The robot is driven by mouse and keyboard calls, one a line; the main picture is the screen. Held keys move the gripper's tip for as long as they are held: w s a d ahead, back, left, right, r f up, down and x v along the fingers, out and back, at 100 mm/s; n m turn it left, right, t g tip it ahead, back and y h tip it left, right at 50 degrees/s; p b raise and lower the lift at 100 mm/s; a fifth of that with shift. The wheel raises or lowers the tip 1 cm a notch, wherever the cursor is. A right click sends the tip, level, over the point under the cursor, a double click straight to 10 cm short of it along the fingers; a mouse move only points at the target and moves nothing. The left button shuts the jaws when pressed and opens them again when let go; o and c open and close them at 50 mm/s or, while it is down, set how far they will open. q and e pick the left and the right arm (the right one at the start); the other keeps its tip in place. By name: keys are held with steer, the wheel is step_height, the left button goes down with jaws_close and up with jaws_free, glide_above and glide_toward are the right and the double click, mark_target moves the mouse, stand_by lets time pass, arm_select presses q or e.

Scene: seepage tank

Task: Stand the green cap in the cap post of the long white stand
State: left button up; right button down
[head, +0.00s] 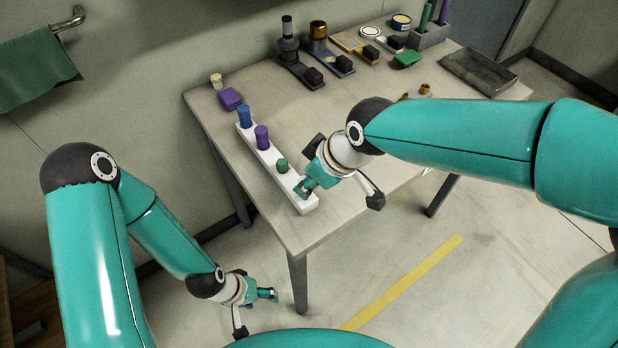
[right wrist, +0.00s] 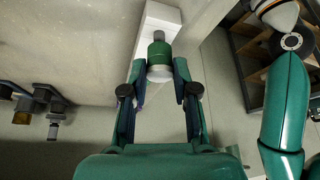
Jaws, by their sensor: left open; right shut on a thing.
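The long white stand (head: 258,152) lies along the left side of the table. A blue cylinder (head: 244,117), a purple cylinder (head: 262,138) and a small green cylinder (head: 282,166) stand on it in a row. My right gripper (head: 303,188) is over the stand's near end. In the right wrist view its fingers (right wrist: 159,68) are shut on the green cap (right wrist: 158,54), which has a silvery end. A grey stub (right wrist: 159,37) shows between the cap and the white stand; I cannot tell whether it is the cap post. My left gripper (head: 267,294) is open and empty, off the table.
A purple block (head: 231,99) and a small pale-topped piece (head: 216,80) lie behind the stand. Dark holders (head: 300,65) with cylinders, a green block (head: 407,59) and a grey tray (head: 479,72) stand along the back. The table's middle (head: 315,110) is clear.

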steer(key=shift+f+b, duration=1.1)
steer(key=shift+b, duration=0.35)
stand_by(2.3)
steer(key=c, duration=0.8)
jaws_free()
